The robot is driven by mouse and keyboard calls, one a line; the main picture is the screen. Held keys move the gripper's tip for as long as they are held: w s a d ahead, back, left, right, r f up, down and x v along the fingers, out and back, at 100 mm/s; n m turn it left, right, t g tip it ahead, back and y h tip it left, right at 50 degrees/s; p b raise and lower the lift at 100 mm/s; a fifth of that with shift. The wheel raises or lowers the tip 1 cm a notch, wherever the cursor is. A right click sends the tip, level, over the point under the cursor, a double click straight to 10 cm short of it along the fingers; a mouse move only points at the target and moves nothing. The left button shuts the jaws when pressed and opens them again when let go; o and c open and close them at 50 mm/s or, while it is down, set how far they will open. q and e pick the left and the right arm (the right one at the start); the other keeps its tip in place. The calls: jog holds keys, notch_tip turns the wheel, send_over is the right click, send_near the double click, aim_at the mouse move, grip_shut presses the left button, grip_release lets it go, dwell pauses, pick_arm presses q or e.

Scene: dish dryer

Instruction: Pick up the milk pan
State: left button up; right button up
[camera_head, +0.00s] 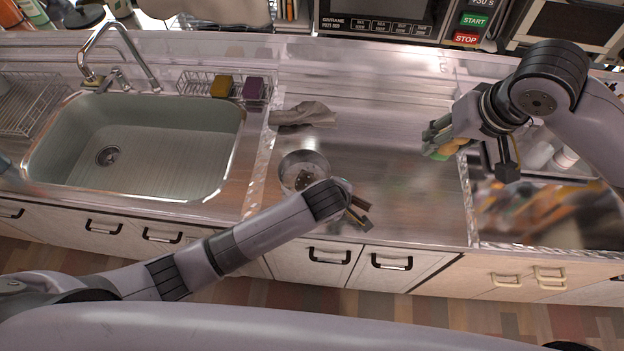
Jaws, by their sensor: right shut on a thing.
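The milk pan (304,163) is a small round metal pan on the steel counter, right of the sink. Its inside shows a few small dark shapes that I cannot make out. My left arm reaches over the counter, and my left gripper (358,212) is just right of the pan, mostly hidden behind its own wrist. I cannot tell whether it touches the pan or its handle. My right gripper (440,138) is above the counter, well right of the pan, shut on a green and yellow thing (436,149), partly hidden by the fingers.
A crumpled grey cloth (303,114) lies behind the pan. The sink (130,165) with its faucet is at left, beside a wire rack (195,84) with yellow and purple sponges. A microwave (385,15) stands at the back. The counter's middle is clear.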

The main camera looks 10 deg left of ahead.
pick_arm(q)
grip_shut()
dwell(0.4)
